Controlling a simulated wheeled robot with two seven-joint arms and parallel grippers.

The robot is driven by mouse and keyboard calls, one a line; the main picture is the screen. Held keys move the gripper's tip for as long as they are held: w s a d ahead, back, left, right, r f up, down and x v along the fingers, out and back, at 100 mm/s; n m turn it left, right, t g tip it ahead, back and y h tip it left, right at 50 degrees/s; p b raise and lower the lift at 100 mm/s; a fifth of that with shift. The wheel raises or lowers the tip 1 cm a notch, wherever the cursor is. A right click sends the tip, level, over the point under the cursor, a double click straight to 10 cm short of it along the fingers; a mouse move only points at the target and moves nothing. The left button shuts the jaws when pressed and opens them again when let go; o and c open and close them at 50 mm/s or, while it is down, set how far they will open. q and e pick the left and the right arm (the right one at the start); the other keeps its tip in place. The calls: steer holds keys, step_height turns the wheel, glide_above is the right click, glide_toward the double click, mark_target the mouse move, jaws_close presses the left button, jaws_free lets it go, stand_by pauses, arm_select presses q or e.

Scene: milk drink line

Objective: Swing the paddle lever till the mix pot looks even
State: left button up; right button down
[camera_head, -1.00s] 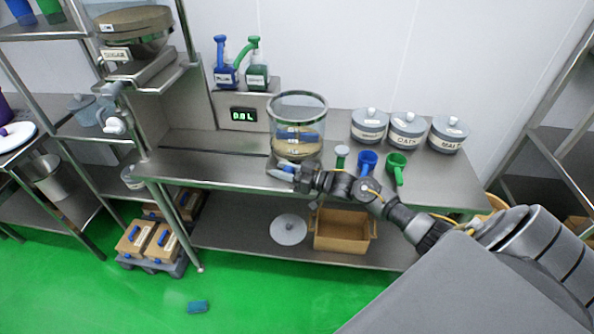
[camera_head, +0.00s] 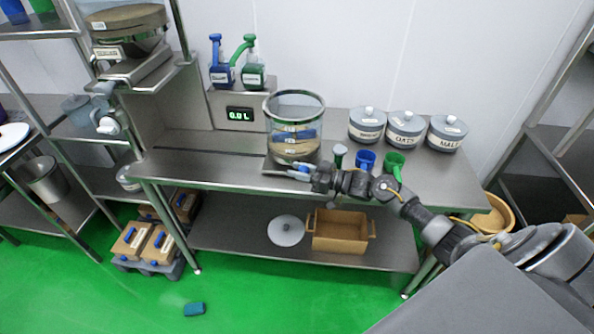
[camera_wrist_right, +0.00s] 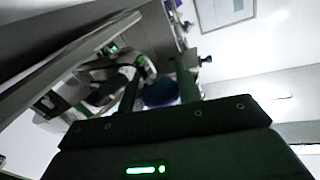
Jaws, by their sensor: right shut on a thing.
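The mix pot (camera_head: 294,108) is a clear round vessel on the steel bench, with a blue band above a tan layer and small labels on its side. The contents look layered, not even. The paddle lever (camera_head: 280,171) is a grey bar low at the pot's front. My right gripper (camera_head: 306,172) is shut on the lever's blue end, just in front of the pot. In the right wrist view a dark blue rounded piece (camera_wrist_right: 160,92) sits between the fingers (camera_wrist_right: 160,84). My left gripper is not in view.
A digital display (camera_head: 240,113) is left of the pot. A wooden crate (camera_head: 340,232) is on the lower shelf.

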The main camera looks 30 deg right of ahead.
steer(key=shift+s+a+f, duration=0.1)
steer(key=shift+s+f, duration=0.05)
steer(key=shift+f, duration=0.05)
steer(key=c, duration=1.4)
jaws_free()
steer(key=o, duration=0.4)
steer(key=shift+s+r, duration=0.1)
steer(key=shift+r, duration=0.1)
steer(key=shift+s+d+f, duration=0.1)
steer(key=shift+s+d, duration=0.05)
steer(key=shift+d, duration=0.1)
steer(key=b+v, duration=0.2)
steer(key=v, duration=0.8)
steer(key=shift+s, duration=0.15)
steer(key=shift+d, duration=0.1)
